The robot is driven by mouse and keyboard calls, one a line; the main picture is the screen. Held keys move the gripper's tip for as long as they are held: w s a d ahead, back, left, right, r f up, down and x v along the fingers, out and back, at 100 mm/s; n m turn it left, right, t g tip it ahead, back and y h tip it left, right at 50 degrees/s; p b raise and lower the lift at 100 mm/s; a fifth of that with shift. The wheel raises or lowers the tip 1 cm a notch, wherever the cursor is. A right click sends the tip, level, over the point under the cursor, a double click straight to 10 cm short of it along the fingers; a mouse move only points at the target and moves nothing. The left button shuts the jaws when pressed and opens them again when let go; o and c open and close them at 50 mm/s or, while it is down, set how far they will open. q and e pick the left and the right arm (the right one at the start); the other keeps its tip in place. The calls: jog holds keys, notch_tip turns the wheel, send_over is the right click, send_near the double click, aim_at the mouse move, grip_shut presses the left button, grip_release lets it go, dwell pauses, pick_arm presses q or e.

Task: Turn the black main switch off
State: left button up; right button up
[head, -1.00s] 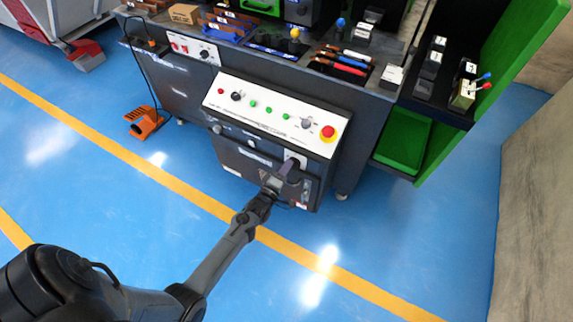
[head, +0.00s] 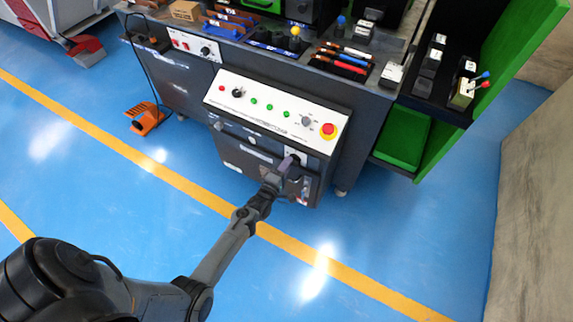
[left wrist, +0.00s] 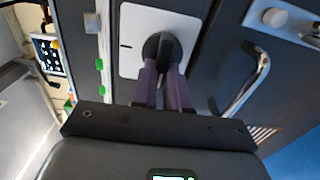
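The black main switch (left wrist: 163,47) is a rotary knob on a white square plate (left wrist: 130,22) on the front of the dark cabinet. In the left wrist view its grip bar lies between the two purple fingers of my left gripper (left wrist: 164,82), one finger on each side, seemingly touching it. In the head view the left gripper (head: 289,164) reaches the cabinet front from below. There it hides the knob, and only part of the white plate shows. My right gripper is not in view.
Above the switch is a sloped white control panel (head: 270,107) with a red emergency button (head: 328,130) and green buttons. A metal handle (left wrist: 243,85) is beside the switch in the wrist view. An orange foot pedal (head: 146,119) stands on the open blue floor.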

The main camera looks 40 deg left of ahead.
pick_arm(q)
jog(key=o, duration=0.5)
jog(key=shift+c, duration=0.2)
jog(key=shift+s, duration=0.1)
jog(key=shift+s+d, duration=0.1)
jog(key=shift+s, duration=0.15)
jog(key=p+v, duration=0.4)
jog(key=v, duration=0.6)
